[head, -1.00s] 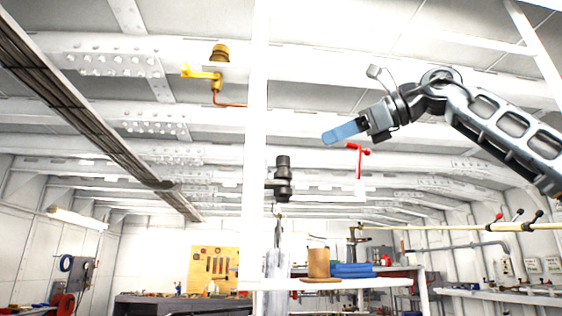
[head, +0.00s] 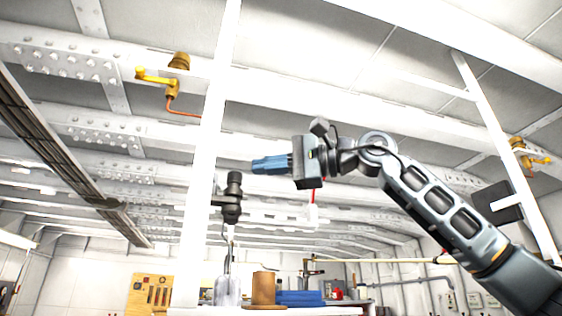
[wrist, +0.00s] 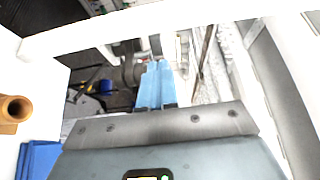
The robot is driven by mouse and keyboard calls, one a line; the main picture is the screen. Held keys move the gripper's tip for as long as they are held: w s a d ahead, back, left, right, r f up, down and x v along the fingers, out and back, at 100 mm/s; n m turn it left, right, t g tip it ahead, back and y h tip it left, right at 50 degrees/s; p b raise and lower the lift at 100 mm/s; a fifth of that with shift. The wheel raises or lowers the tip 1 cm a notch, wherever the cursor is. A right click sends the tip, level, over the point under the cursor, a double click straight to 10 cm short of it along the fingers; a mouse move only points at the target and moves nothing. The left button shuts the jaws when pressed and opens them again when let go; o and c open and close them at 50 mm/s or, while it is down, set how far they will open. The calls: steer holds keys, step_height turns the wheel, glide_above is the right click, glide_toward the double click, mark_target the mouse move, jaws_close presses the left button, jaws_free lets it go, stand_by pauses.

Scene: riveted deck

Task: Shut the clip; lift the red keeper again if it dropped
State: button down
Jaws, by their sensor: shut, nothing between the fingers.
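My gripper (head: 254,165) is raised, pointing left, its blue fingers together and empty. In the wrist view the shut fingers (wrist: 155,85) point away from the camera. A thin red piece (head: 313,196), perhaps the red keeper, shows just below my gripper's body; the rest of it is hidden. A pale piece (head: 312,212) is beneath it. A dark cylindrical fitting (head: 232,197) is beside the white post, below and left of my fingertips. A dark fitting near the fingers in the wrist view (wrist: 130,68) may be the same one. I cannot make out the clip or its state for sure.
A white upright post (head: 204,150) stands left of my fingertips. A shelf below holds a brown cylinder (head: 263,288), a blue folded item (head: 300,298) and a clear vessel (head: 228,290). Yellow valves (head: 172,77) hang from the ceiling beams. Open air surrounds my gripper on the near side.

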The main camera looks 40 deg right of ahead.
mark_target(215, 179)
steer(key=p+x, duration=0.1)
steer(key=x, duration=0.7)
steer(key=shift+p, duration=0.4)
steer(key=shift+a+f, duration=0.1)
steer(key=shift+a, duration=0.05)
steer(key=m+t+h+b, duration=0.1)
steer(key=h+b, duration=0.1)
steer(key=m+t+h+b, duration=0.1)
steer(key=m+b, duration=0.1)
steer(key=b, duration=0.1)
steer(key=shift+a+t+h, duration=0.25)
steer(key=shift+t+h, duration=0.05)
steer(key=shift+h, duration=0.1)
